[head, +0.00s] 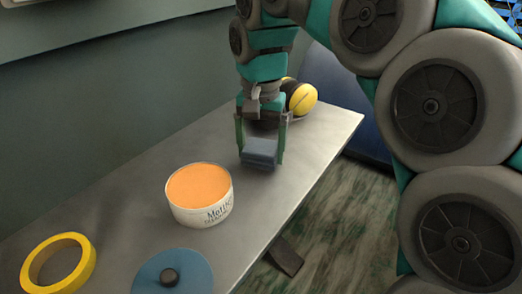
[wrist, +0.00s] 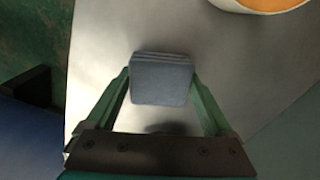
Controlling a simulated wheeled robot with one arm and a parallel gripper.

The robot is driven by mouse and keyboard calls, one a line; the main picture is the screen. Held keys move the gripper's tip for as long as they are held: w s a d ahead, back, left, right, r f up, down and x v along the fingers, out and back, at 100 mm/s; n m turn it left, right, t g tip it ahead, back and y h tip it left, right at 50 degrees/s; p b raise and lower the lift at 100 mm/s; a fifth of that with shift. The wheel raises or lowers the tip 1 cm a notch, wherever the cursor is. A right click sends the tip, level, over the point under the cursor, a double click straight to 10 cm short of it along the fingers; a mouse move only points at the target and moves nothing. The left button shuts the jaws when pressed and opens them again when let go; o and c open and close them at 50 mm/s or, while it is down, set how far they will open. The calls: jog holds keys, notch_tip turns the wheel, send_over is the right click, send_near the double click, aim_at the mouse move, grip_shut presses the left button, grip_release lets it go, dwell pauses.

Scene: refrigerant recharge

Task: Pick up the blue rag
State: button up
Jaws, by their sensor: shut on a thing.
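The blue rag (head: 260,151) is a small, folded, grey-blue block. In the head view it sits between the two green fingers of my gripper (head: 261,155), above the grey bench behind the orange-topped tub. In the wrist view the rag (wrist: 161,80) lies between the fingertips of my gripper (wrist: 161,88), which touch its two sides. My gripper is shut on it. A dark shadow shows on the bench near it in the wrist view, and I cannot tell exactly how high it is.
A white tub with orange contents (head: 200,195) stands in front of my gripper. A yellow ring (head: 58,264) and a blue disc with a black knob (head: 172,274) are nearer. A yellow and black round object (head: 302,98) is behind the gripper. The bench's right edge (head: 318,193) is close.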

aim_at(262, 147)
jog(key=shift+r, duration=1.45)
jog(key=shift+s+r, duration=0.15)
jog(key=s+d+b, duration=0.1)
jog(key=s, duration=0.6)
jog(key=s+d+r+b, duration=0.1)
jog(key=s+d, duration=0.1)
jog(key=s, duration=0.6)
jog(key=shift+s+d+r, duration=0.2)
jog(key=shift+d, duration=0.05)
